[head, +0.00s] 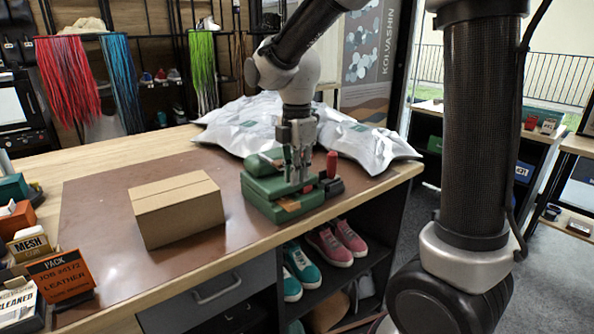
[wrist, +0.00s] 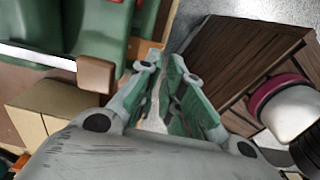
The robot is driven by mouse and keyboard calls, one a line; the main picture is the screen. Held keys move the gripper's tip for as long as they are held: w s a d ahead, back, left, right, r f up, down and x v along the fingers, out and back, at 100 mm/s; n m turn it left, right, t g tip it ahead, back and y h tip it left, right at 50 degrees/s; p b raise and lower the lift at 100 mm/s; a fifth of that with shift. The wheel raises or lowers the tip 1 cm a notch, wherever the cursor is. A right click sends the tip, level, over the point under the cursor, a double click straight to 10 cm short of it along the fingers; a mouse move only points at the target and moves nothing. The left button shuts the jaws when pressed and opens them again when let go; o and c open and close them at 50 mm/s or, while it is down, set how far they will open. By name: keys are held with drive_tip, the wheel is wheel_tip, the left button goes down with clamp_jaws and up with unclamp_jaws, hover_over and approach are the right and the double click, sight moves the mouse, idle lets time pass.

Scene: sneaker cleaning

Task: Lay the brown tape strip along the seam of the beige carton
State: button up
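The beige carton (head: 180,216) stands closed on the brown mat, with a seam line running across its top. Part of a beige carton also shows at the left of the wrist view (wrist: 50,105). My gripper (head: 298,182) points down over a green box-like device (head: 262,190) right of the carton. In the wrist view my gripper's green-padded fingers (wrist: 168,68) are apart, with a gap between them. No tape is clearly seen between them. A small brown patch (head: 290,206) lies on the device's near side; I cannot tell whether it is the tape strip.
The mat (head: 100,215) is bare around the carton. Silvery bags (head: 365,145) lie behind the green device, and a red-handled tool (head: 331,165) stands to its right. Signs and small boxes (head: 62,275) crowd the left edge. Shoes (head: 335,243) sit on shelves below the table.

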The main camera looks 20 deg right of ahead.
wheel_tip(320, 180, down, 8)
drive_tip(key=shift+r, duration=0.15)
idle(0.3)
clamp_jaws()
drive_tip(key=shift+s+d, duration=0.1)
drive_tip(key=s+d, duration=0.3)
drive_tip(key=s, duration=0.6)
drive_tip(key=shift+s, duration=0.15)
idle(0.8)
drive_tip(key=shift+r, duration=0.15)
wheel_tip(320, 180, up, 8)
idle(0.9)
